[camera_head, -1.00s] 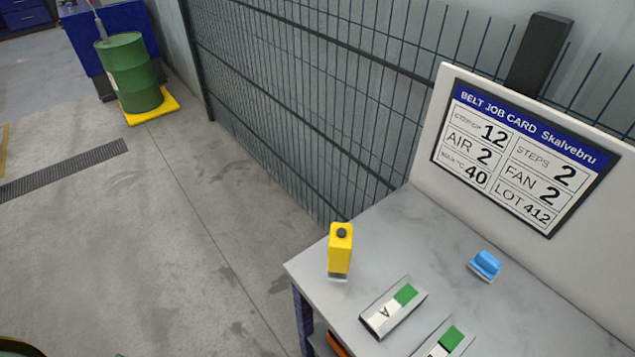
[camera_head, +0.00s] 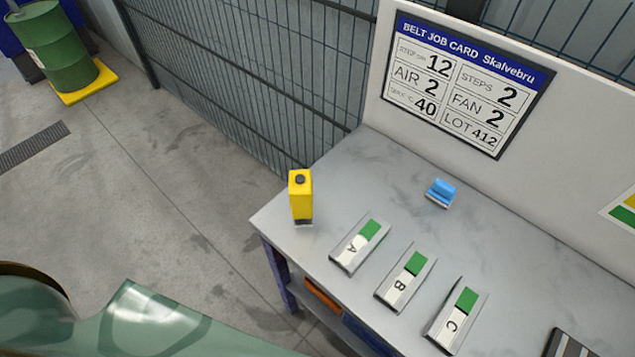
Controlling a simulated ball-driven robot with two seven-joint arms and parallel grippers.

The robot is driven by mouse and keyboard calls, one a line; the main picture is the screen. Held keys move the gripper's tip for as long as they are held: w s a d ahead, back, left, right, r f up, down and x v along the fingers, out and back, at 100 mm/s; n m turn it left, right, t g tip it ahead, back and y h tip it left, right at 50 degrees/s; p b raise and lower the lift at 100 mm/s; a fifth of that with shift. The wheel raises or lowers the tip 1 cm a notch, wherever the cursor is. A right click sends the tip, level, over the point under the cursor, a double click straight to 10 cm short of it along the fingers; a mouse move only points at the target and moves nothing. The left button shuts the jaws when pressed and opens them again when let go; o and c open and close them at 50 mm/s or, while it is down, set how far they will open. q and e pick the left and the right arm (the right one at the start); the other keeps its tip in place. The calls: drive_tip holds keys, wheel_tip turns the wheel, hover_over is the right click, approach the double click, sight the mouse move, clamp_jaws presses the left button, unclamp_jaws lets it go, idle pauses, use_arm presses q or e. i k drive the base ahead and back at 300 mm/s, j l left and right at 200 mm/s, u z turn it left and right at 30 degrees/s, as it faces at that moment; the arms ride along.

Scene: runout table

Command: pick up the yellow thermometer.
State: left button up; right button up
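The yellow thermometer (camera_head: 301,199) stands upright near the left corner of the grey table (camera_head: 330,170). It is a yellow block with a dark round spot on top and a pale foot. Nothing touches it. Neither of my grippers shows in the head view. Only green parts of my own body show at the lower left.
Three metal blocks marked A (camera_head: 358,245), B (camera_head: 405,278) and C (camera_head: 457,316) lie right of the thermometer. A blue object (camera_head: 441,193) sits behind them. A job card board (camera_head: 465,80) and a wire fence (camera_head: 240,70) stand behind. A dark ridged object (camera_head: 568,345) lies at lower right.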

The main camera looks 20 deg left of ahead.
sight(300, 196)
drive_tip(key=j+z, duration=0.35)
drive_tip(key=k+j+z, duration=0.15)
drive_tip(key=j+z, duration=0.2)
drive_tip(key=k+j+z, duration=0.1)
drive_tip(key=j+z, duration=0.2)
drive_tip(key=k+j+z, duration=0.1)
drive_tip(key=k+j, duration=0.15)
drive_tip(key=j, duration=0.2)
drive_tip(key=k+j, duration=0.25)
drive_tip(key=j, duration=0.15)
drive_tip(key=k+j+z, duration=0.15)
drive_tip(key=j, duration=0.25)
drive_tip(key=k, duration=0.1)
